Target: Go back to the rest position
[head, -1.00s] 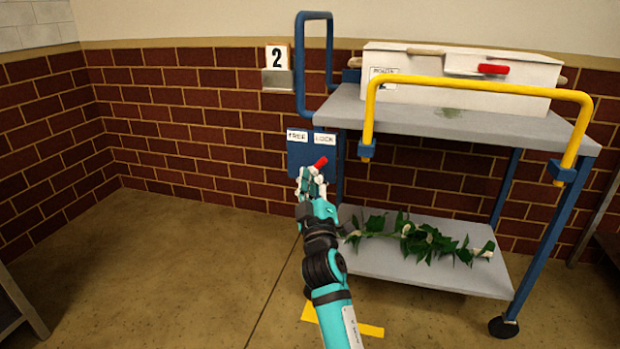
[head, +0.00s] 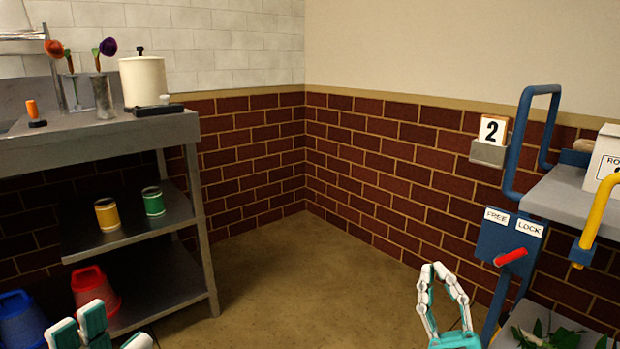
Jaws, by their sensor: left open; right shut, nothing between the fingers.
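My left gripper (head: 93,326) is at the bottom left edge of the head view, with its fingers spread and empty. Only its finger ends show. My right gripper (head: 441,270) is at the lower right, pointing up, shut with nothing in it. It is apart from the red lever (head: 512,257) on the blue plate (head: 492,238) of the cart, to the lever's lower left. The lever slants up to the right, under the LOCK label. Both forearms are out of view.
The blue cart (head: 560,195) stands at right, with a yellow rail (head: 598,215), a white box (head: 605,160) and greenery (head: 550,338) below. A steel bench (head: 100,135) with vases, tins (head: 153,201) and buckets (head: 95,287) is at left. Clear floor (head: 310,285) lies between.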

